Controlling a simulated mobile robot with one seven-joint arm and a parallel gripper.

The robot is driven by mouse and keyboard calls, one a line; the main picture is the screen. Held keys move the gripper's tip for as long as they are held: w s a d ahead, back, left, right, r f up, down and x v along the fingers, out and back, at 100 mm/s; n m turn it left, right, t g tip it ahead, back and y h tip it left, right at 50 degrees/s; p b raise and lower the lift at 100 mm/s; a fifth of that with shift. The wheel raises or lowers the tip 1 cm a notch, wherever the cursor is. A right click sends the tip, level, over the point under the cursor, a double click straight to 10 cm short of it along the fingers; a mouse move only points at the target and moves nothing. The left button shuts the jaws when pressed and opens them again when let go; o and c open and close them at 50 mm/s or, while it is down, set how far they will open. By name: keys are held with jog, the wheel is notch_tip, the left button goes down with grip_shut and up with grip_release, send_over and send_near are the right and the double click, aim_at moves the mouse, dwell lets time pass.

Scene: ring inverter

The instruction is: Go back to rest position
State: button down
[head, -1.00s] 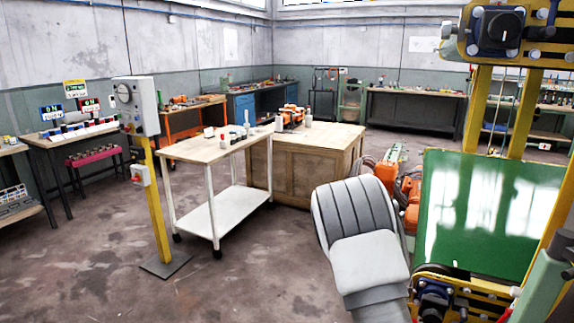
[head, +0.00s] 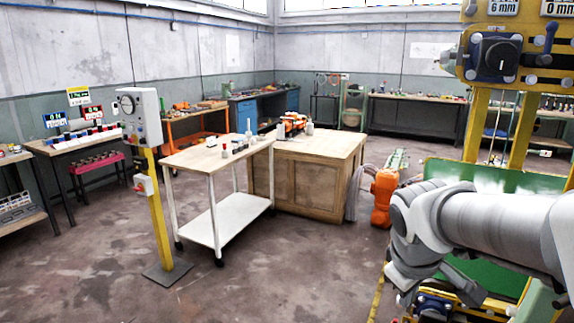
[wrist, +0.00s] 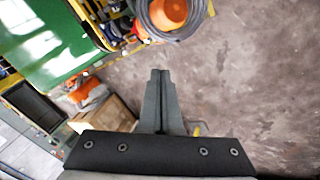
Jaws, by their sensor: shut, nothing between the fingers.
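My gripper (wrist: 160,78) shows in the wrist view with its two dark fingers pressed together and nothing between them. It hangs over bare concrete floor, apart from everything around it. In the head view my grey arm reaches in from the right edge, in front of the green-panelled yellow machine (head: 479,120). I cannot make out the fingertips in the head view.
The green panel (wrist: 45,40) and an orange unit with a coiled cable (wrist: 165,14) lie close in the wrist view. A wooden crate (head: 310,180), a white-legged cart (head: 222,214) and a yellow post (head: 157,215) stand left. The floor in front is clear.

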jog(key=s+a+r+m+y+p, duration=0.1)
jog(key=s+a+r+m, duration=0.1)
jog(key=s, duration=0.3)
jog(key=s+a+r+m+t+y, duration=0.1)
jog(key=s+a+r+m, duration=0.1)
jog(key=s, duration=0.4)
jog(key=shift+s+a+r+m+t+y+p, duration=0.3)
jog(key=shift+a+m+p, duration=0.1)
jog(key=shift+a+m, duration=0.65)
